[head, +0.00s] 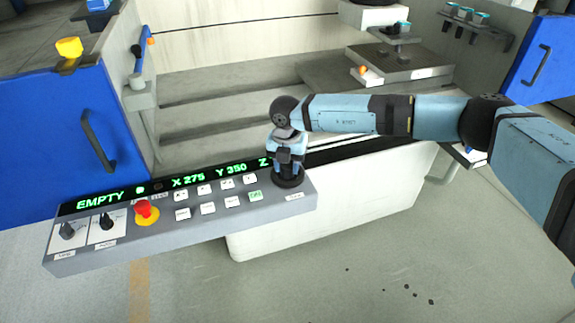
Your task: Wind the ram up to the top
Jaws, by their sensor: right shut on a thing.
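My right gripper (287,166) points down at the right end of the grey control panel (215,222). It is shut on a black round knob (287,179) there. The gripper hides most of the knob and the end of the display (180,182), which reads EMPTY, X 275, Y 350 and Z with its number covered. The ram cannot be clearly made out in this view. My left gripper is not in view.
A red emergency button (146,210) on a yellow base, several white keys and two black switches sit on the panel. Blue doors (72,138) with handles stand at the left and far right. The floor in front is clear apart from dark specks.

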